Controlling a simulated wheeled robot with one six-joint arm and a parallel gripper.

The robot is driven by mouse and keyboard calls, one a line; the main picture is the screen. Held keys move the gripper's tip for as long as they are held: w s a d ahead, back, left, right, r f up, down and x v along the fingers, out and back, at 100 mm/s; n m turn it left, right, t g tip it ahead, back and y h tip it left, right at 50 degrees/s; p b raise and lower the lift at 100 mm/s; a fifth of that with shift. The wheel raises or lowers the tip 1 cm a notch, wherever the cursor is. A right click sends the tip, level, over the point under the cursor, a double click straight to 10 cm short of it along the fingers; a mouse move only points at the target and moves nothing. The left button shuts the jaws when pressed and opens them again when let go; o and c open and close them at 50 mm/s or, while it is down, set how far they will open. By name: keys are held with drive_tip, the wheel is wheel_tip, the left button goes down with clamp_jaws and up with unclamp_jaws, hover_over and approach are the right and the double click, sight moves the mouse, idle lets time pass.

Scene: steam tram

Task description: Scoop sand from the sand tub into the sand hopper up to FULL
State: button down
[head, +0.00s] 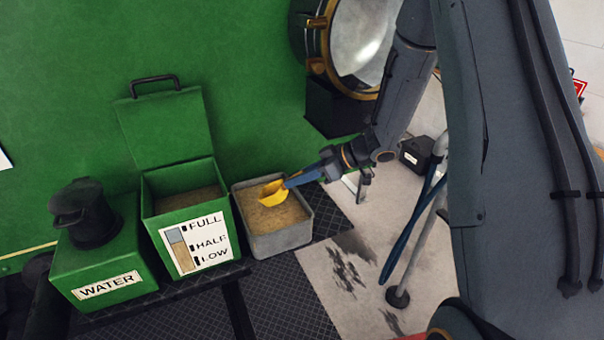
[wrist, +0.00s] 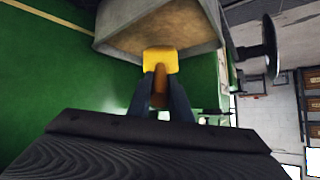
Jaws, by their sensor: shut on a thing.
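The sand tub (head: 285,243) is a grey open box of tan sand on the dark ledge, right of the hopper. The sand hopper (head: 152,216) is a green box with its lid open, sand inside, and a FULL, HALF, LOW gauge plate (head: 198,243) on its front. The gauge's lower part is tan and its upper part grey. My gripper (head: 297,180) is shut on the handle of a yellow scoop (head: 271,193). The scoop is over the sand tub; I cannot tell whether it touches the sand or holds any. The wrist view also shows the scoop (wrist: 160,60) against the tub (wrist: 125,46).
A green WATER box (head: 105,265) with a black filler cap (head: 85,212) stands left of the hopper. A large brass-rimmed lamp (head: 350,40) is on the green wall behind. A grey pole (head: 415,240) stands right of the tub, with pale floor around it.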

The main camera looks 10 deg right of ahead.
sight(287, 193)
drive_tip(key=f+b, duration=0.2)
drive_tip(key=a+f+b, duration=0.1)
drive_tip(key=f, duration=0.1)
drive_tip(key=shift+w+a+f+b, duration=0.15)
drive_tip(key=shift+w+f+b, duration=0.05)
drive_tip(key=shift+b, duration=0.15)
drive_tip(key=shift+f+b, duration=0.25)
drive_tip(key=shift+b, duration=0.15)
drive_tip(key=shift+s+d+r+t+y+b, duration=0.1)
drive_tip(key=shift+d+r+t+y+b, duration=0.3)
drive_tip(key=shift+r+y+b, duration=0.55)
drive_tip(key=shift+s+d+r+t+y+b, duration=0.1)
drive_tip(key=shift+d+r+t+y+b, duration=0.25)
drive_tip(key=shift+r+y+b, duration=0.55)
drive_tip(key=shift+s+d+r+t+y+b, duration=0.1)
drive_tip(key=shift+d+r+t+y+b, duration=0.15)
drive_tip(key=shift+d+r+y+b, duration=0.7)
drive_tip(key=shift+a+y+p, duration=0.35)
drive_tip(key=shift+y+p, duration=0.15)
drive_tip(key=shift+d+r, duration=0.1)
drive_tip(key=shift+w+t, duration=0.1)
drive_tip(key=shift+t, duration=0.2)
